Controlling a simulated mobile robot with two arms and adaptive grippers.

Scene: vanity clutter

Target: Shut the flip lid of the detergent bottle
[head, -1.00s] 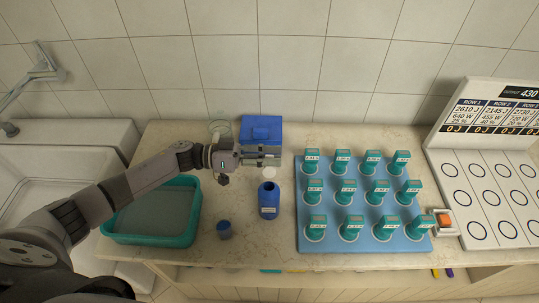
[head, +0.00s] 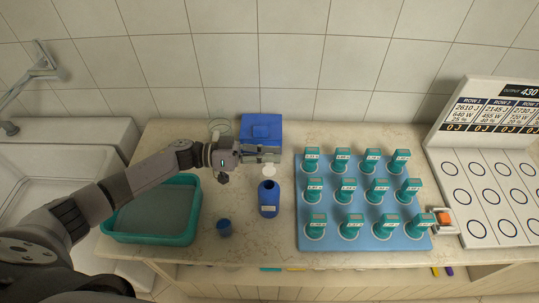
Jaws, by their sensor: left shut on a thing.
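The blue detergent bottle (head: 269,200) stands upright on the counter, with a pale label on its front and its dark mouth showing. Its white flip lid (head: 269,171) is open, raised at the far side of the mouth. My left gripper (head: 270,157) reaches in from the left, just behind the lid, its fingers pointing right. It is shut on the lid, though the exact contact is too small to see. My right gripper is out of view.
A blue box (head: 262,125) stands right behind my left gripper. A clear glass (head: 219,127) is beside it.

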